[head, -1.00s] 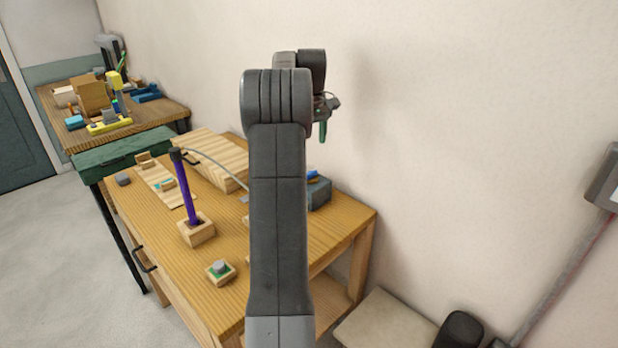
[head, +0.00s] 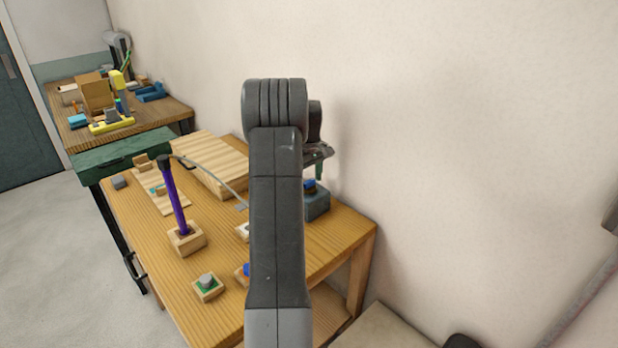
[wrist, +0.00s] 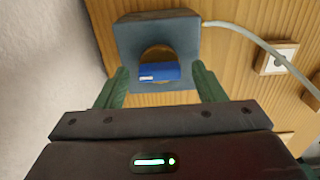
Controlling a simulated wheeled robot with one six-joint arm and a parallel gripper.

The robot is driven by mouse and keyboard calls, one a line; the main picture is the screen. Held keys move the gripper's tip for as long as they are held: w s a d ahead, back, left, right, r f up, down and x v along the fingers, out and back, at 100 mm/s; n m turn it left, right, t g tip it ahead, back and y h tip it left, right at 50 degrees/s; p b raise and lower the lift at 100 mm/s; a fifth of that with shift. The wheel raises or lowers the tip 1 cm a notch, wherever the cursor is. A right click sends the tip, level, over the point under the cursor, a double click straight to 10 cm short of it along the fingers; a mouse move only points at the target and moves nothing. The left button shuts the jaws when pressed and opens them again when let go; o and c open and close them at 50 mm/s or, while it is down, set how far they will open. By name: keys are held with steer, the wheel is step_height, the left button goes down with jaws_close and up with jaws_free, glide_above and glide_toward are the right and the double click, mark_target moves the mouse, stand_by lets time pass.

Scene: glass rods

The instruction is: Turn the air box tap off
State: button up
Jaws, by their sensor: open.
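The air box (head: 318,204) is a grey-blue block at the right back of the wooden table, near the wall. It also shows in the wrist view (wrist: 157,29). Its tap (wrist: 159,72) is a blue bar over a round yellowish disc, lying crosswise in the wrist view; the tap is a small blue shape in the head view (head: 310,186). My gripper (wrist: 158,78) is open, its green fingers on either side of the tap with gaps. In the head view a green finger (head: 319,171) hangs just above the box. I cannot tell whether it touches.
A pale hose (wrist: 258,48) runs from the box across the table. A small wooden block (wrist: 277,58) lies beside it. A purple rod (head: 175,200) stands in a wooden holder. The wall (wrist: 45,50) is close to the box.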

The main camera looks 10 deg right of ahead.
steer(key=c, duration=1)
steer(key=shift+m, duration=0.4)
steer(key=m+p, duration=0.1)
steer(key=m, duration=0.3)
steer(key=shift+r, duration=0.1)
steer(key=m+p, duration=0.1)
steer(key=m, duration=0.8)
steer(key=shift+p, duration=0.4)
steer(key=m, duration=0.4)
